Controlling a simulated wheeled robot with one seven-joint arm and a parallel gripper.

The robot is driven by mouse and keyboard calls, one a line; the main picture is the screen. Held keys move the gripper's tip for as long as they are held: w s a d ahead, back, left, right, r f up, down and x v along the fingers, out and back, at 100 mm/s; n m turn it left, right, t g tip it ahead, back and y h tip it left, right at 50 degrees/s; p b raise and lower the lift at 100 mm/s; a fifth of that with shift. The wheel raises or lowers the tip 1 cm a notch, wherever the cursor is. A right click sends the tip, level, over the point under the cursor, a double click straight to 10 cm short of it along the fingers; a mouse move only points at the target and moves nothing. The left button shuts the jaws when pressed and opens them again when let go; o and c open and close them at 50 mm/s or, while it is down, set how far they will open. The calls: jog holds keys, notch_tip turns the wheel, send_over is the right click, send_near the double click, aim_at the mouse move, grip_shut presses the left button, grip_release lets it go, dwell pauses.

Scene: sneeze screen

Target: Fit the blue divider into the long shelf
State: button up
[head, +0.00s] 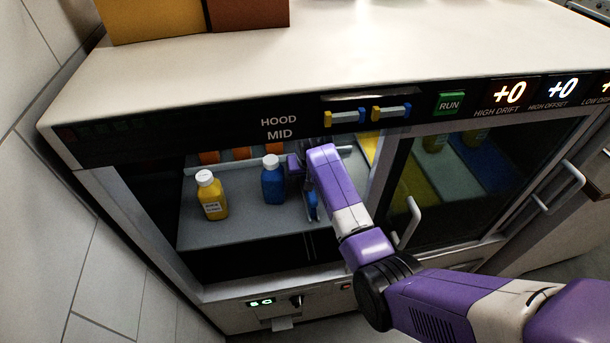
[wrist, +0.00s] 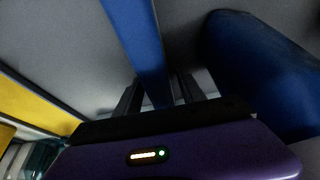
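The blue divider (head: 312,206) shows as a thin blue strip low in front of my gripper in the head view, over the grey shelf (head: 240,222). In the wrist view the divider (wrist: 134,36) runs up and away from between my two dark fingers. My gripper (wrist: 156,90) appears shut on it, with a finger close against each side. In the head view my gripper (head: 303,167) is inside the open cabinet, right of the blue bottle. My purple arm hides part of the shelf. I cannot tell whether the divider touches the shelf or sits in a slot.
A blue bottle (head: 273,182) stands close left of my gripper; it fills the right of the wrist view (wrist: 262,70). A yellow bottle (head: 211,197) stands farther left, with orange items (head: 243,153) behind. The hood (head: 200,131) overhangs the opening. A glass door (head: 470,180) is at right.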

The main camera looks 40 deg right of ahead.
dwell(0.3)
jog(key=v, duration=0.7)
jog(key=shift+s+a+r, duration=0.1)
jog(key=shift+r, duration=0.3)
